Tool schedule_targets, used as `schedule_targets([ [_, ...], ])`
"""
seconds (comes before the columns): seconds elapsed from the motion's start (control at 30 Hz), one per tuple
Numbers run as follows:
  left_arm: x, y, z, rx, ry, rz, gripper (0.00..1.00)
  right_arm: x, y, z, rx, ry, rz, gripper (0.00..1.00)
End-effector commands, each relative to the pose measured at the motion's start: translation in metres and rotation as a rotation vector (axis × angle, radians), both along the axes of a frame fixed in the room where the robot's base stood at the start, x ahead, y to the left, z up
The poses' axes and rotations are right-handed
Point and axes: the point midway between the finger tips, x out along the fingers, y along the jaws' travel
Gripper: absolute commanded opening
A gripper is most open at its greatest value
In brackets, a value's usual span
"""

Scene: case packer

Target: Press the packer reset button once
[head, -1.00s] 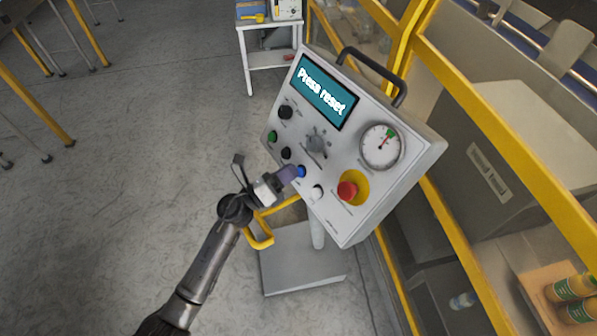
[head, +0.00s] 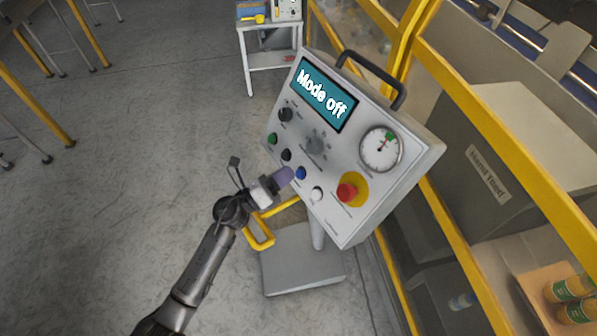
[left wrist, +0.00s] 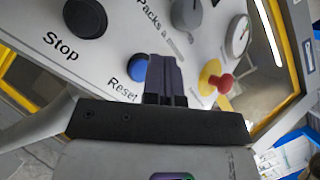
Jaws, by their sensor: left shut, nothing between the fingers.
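The tilted control panel (head: 335,205) stands on a post and carries a screen (head: 324,94) reading "Mode off". The blue reset button (head: 301,173) is on the panel's lower row, and it shows in the left wrist view (left wrist: 137,66) beside the label "Reset". My left gripper (head: 286,174) is shut and empty, its fingertips a little short of the blue button in the head view. In the left wrist view the closed fingers (left wrist: 165,75) stand just right of the button and hide part of the panel. My right gripper is not in view.
The panel also has a black stop button (left wrist: 85,18), a white button (head: 317,194), a green button (head: 272,139), knobs, a gauge (head: 381,148) and a red emergency stop (head: 347,191). A yellow-framed machine (head: 451,85) stands to the right.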

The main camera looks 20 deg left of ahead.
Motion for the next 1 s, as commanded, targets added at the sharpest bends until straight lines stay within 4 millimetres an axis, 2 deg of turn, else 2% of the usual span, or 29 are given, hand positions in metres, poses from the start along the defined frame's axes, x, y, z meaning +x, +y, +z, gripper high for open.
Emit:
schedule_targets([
  [0.37,-0.002,0.002,0.003,0.0,-0.001,0.001,0.0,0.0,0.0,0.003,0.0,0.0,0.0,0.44],
  [0.7,-0.022,0.02,0.019,0.0,0.0,0.002,0.0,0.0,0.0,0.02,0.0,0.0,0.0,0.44],
  [1.0,-0.032,0.029,0.026,0.001,-0.001,0.0,0.0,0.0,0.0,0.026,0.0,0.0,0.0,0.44],
])
